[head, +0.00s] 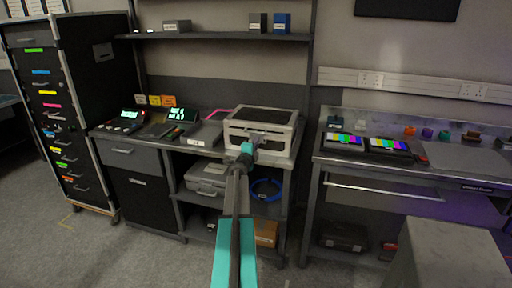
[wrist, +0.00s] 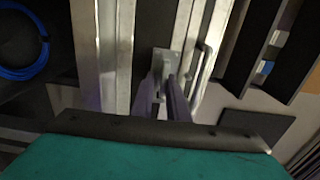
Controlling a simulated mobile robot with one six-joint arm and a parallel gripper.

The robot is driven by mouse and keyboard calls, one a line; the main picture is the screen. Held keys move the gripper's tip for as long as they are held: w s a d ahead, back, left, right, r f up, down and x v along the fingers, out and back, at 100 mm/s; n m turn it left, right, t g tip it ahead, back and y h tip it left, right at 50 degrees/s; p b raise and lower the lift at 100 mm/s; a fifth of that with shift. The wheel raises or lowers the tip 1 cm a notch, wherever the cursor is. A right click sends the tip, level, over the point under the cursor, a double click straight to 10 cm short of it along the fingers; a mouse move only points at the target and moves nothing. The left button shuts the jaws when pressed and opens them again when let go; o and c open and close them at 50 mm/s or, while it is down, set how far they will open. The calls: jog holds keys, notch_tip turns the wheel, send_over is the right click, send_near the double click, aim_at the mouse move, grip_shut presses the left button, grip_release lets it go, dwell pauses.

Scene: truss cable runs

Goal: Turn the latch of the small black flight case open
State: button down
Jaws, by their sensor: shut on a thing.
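The small black flight case (head: 262,115) with silver edges stands on the right end of the bench in the head view. Its silver edging and dark panel (wrist: 150,28) fill the middle of the wrist view. My gripper (head: 251,143) reaches the front of the case. In the wrist view my gripper's two fingers (wrist: 168,92) are shut on the latch (wrist: 164,60), a pale metal piece at the case's edge. The fingers hide part of the latch, and I cannot tell how far it is turned.
A silver bar handle (wrist: 203,65) lies close to the fingers. A grey case (head: 205,180) and a coiled blue cable (head: 266,189) are on the shelf below. Consoles (head: 165,127) stand to the left. A second bench (head: 460,160) with colour-bar screens is to the right.

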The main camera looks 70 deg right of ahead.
jog(key=shift+w+r, duration=0.2)
jog(key=shift+r, duration=0.3)
jog(key=c, duration=1.9)
grip_release()
jog(key=shift+s+f, duration=0.1)
jog(key=shift+s+a+f, duration=0.1)
jog(key=shift+a, duration=0.05)
jog(key=shift+a, duration=0.1)
jog(key=shift+s+a+b, duration=0.2)
jog(key=shift+a+b, duration=0.2)
jog(key=shift+a, duration=3)
jog(key=shift+s+a+b, duration=0.15)
jog(key=shift+a+b, duration=0.2)
jog(key=shift+a, duration=3)
jog(key=shift+w, duration=0.1)
